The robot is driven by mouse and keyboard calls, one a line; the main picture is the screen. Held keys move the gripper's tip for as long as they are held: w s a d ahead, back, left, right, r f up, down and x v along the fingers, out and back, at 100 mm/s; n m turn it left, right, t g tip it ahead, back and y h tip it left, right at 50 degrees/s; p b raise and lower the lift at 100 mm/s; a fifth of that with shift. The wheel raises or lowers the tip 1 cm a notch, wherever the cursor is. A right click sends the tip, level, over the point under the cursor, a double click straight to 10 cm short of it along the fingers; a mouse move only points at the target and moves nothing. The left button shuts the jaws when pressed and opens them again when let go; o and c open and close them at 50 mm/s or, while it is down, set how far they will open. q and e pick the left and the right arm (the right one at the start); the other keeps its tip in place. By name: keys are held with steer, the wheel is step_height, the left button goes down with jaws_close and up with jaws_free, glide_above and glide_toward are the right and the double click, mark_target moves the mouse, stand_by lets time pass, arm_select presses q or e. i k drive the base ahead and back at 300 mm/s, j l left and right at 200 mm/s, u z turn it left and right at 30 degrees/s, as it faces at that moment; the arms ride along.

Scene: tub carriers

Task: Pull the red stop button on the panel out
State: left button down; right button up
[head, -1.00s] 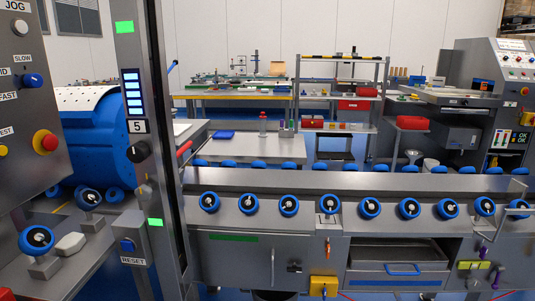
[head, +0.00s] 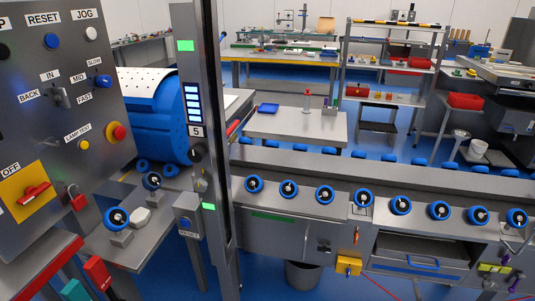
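The red stop button (head: 117,132) is a red mushroom head with a yellow collar, near the right edge of the grey panel (head: 35,135) on the left of the head view. I cannot tell from this angle whether it is pushed in or out. Neither of my grippers is in view, and nothing touches the button.
The panel also bears a blue button (head: 52,41), a white button (head: 91,34), a small yellow button (head: 84,145), a red rotary switch (head: 34,192) and a red padlock (head: 77,202). A steel post (head: 189,90) stands right of the panel.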

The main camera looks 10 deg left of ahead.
mark_target(119, 133)
steer(key=u, duration=1.6)
